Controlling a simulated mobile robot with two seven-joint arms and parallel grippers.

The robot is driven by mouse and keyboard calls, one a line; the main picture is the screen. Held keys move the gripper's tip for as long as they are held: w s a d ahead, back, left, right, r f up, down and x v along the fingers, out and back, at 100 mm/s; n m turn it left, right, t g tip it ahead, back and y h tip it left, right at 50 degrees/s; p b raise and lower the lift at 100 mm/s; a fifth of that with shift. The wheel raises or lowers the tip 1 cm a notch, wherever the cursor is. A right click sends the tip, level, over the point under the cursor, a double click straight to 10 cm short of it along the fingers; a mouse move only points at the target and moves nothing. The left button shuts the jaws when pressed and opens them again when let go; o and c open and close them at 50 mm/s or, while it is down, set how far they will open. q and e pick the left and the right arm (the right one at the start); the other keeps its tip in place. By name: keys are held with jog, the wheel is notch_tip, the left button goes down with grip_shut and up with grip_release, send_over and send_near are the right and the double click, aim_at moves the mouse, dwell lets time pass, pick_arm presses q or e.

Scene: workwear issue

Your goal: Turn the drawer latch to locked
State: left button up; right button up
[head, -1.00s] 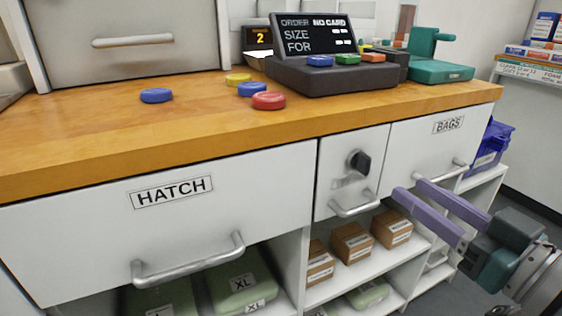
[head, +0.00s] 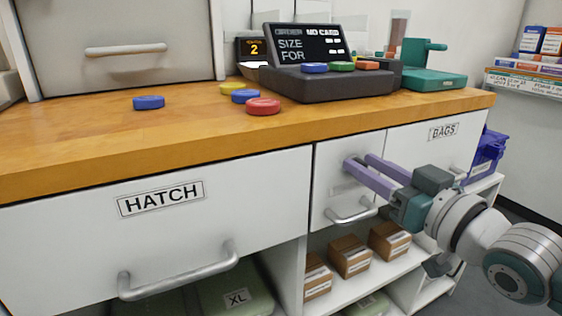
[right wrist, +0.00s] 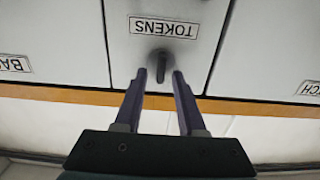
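The dark drawer latch (right wrist: 160,66) is a round knob with a raised grip bar, on the white front of the narrow drawer (head: 330,190) labelled TOKENS. The bar points up and down in the right wrist view. My right gripper (head: 358,160) is open at the drawer front, and its purple fingers hide the latch in the head view. In the right wrist view the fingertips of the gripper (right wrist: 160,73) stand one on each side of the latch, with gaps showing. I cannot tell whether the tips reach around it in depth. My left gripper is not in view.
The drawer's bar handle (head: 350,212) lies just below my fingers. The HATCH drawer (head: 230,190) is left, the BAGS drawer (head: 410,148) right. Brown boxes (head: 349,255) sit on the shelf below. Coloured discs (head: 263,106) and an order display (head: 305,44) are on the counter.

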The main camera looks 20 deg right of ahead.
grip_shut()
